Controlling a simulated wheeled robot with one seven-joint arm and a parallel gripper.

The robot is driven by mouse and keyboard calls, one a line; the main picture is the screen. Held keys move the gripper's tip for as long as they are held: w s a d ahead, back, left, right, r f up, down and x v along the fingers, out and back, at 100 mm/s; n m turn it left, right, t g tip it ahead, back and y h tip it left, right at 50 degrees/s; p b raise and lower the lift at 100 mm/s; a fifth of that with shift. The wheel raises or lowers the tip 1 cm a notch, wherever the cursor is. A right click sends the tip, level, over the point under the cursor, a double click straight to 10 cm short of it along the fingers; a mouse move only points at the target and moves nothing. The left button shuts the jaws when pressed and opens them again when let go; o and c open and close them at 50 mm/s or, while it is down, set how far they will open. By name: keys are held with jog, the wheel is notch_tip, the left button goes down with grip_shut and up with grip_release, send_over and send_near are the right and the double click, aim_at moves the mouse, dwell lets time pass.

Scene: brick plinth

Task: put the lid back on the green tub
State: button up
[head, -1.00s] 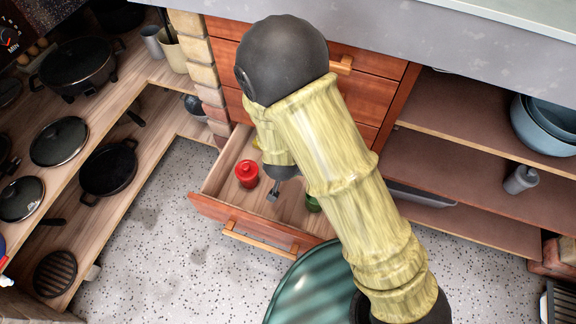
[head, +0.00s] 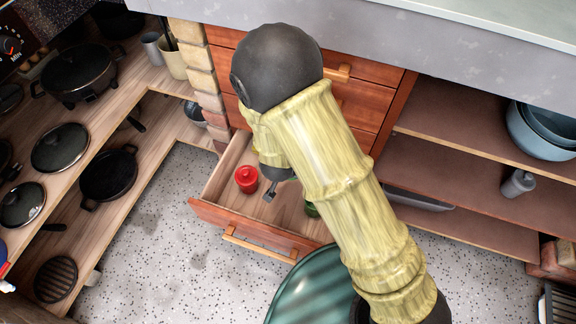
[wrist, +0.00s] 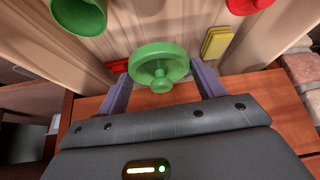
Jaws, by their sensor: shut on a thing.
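My gripper (head: 270,195) is over the open drawer, to the right of the red tub in the head view. In the wrist view its two fingers are shut on a round green lid (wrist: 153,54), whose knob faces the camera. The green tub (wrist: 80,14) is at the upper left of the wrist view, open and without a lid, apart from the held lid. In the head view only a small part of the green tub (head: 312,210) shows beside my arm.
The open drawer (head: 262,240) holds a red lidded tub (head: 246,180), which also shows in the wrist view (wrist: 246,5). A yellow block (wrist: 216,43) and a red piece (wrist: 117,66) lie near the lid. Shelves (head: 470,185) stand right.

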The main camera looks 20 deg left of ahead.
jog(key=m, duration=0.1)
jog(key=w+d+m+h+p, duration=0.1)
jog(key=m, duration=0.1)
jog(key=shift+w+d+r+h+p, duration=0.15)
jog(key=shift+w+d+h+p, duration=0.1)
jog(key=shift+h+p, duration=0.15)
jog(key=d+m, duration=0.1)
jog(key=m+h+p, duration=0.1)
jog(key=m, duration=0.1)
jog(key=shift+w+d+g, duration=0.15)
jog(key=shift+d+g, duration=0.2)
jog(key=shift+g, duration=0.05)
jog(key=s+d+m+g+h+p, duration=0.3)
jog(key=s+d+m+g+p, duration=0.1)
jog(key=m, duration=0.6)
jog(key=shift+s+d+p, duration=0.35)
jog(key=shift+s+d, duration=0.05)
jog(key=shift+s, duration=0.2)
jog(key=shift+f, duration=0.25)
notch_tip(320, 180, down, 6)
jog(key=b, duration=0.6)
jog(key=shift+p, duration=1.05)
